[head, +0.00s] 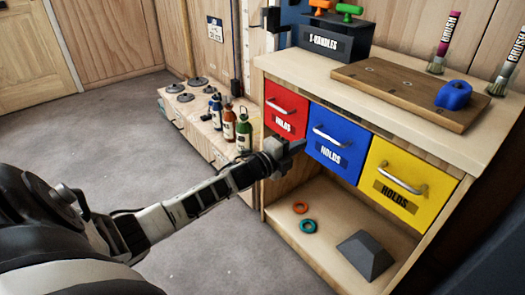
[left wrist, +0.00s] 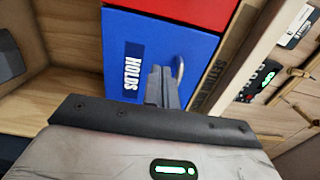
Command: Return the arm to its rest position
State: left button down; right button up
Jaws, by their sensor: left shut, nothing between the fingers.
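My left arm reaches in from the left in the head view. Its gripper (head: 292,148) is in front of the drawer unit, by the border between the red drawer (head: 285,108) and the blue drawer (head: 339,140). In the left wrist view the gripper's fingers (left wrist: 162,88) are together and empty, in front of the blue drawer (left wrist: 150,62) and beside its metal handle (left wrist: 180,68). I cannot tell whether the fingers touch the drawer front. The red, blue and yellow (head: 407,183) drawers appear closed. My right gripper is not in view.
The bench top (head: 440,138) holds a wooden board (head: 395,88) with a blue hold (head: 454,95), brushes and a T-handles box (head: 334,42). The shelf below has two rings and a grey wedge (head: 365,255). Bottles and weight plates stand on a low cabinet (head: 190,115). Floor is clear left.

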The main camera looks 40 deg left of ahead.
pick_arm(q)
jog(key=v, duration=0.8)
jog(key=shift+p, duration=0.45)
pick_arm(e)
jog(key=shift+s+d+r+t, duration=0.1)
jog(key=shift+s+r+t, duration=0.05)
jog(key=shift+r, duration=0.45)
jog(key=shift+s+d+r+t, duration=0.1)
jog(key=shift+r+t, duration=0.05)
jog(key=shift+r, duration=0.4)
pick_arm(q)
jog(key=shift+s, duration=0.15)
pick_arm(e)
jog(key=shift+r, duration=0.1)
